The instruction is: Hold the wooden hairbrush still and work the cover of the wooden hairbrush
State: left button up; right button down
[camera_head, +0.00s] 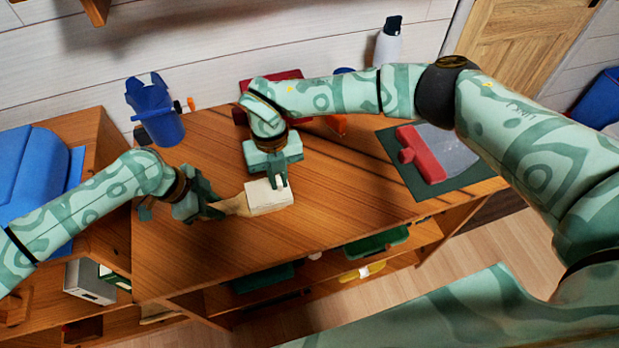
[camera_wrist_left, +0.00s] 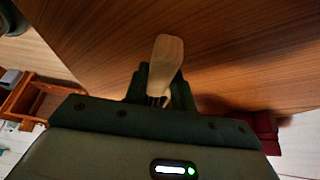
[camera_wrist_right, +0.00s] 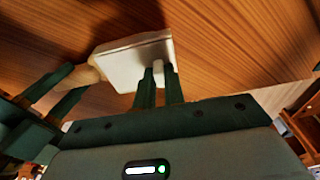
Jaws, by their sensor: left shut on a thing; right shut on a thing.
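The wooden hairbrush (camera_head: 237,205) lies near the table's left front part, with its pale handle toward my left gripper. A cream block-like cover (camera_head: 268,199) sits over its other end and also shows in the right wrist view (camera_wrist_right: 122,62). My left gripper (camera_head: 217,206) is shut on the hairbrush handle, which sticks up between its fingers in the left wrist view (camera_wrist_left: 166,62). My right gripper (camera_head: 281,184) comes from above and is shut on a small pale tab of the cover. The brush head is hidden inside the cover.
A blue cup-like holder (camera_head: 162,125) stands at the table's back left. A red object (camera_head: 418,155) lies on a dark green mat (camera_head: 461,178) at the right. A red thing (camera_head: 285,76) is behind my right arm. The table's front middle (camera_head: 340,210) is clear.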

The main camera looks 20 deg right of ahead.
jog(key=c, duration=1.4)
grip_release()
jog(key=shift+c, duration=0.2)
jog(key=r, duration=0.4)
jog(key=w+r, duration=0.1)
jog(key=r, duration=0.1)
pick_arm(q)
jog(key=o, duration=1)
jog(key=v, duration=1.2)
jog(key=shift+f, duration=0.1)
pick_arm(e)
jog(key=shift+s+f, duration=0.1)
jog(key=shift+s, duration=0.05)
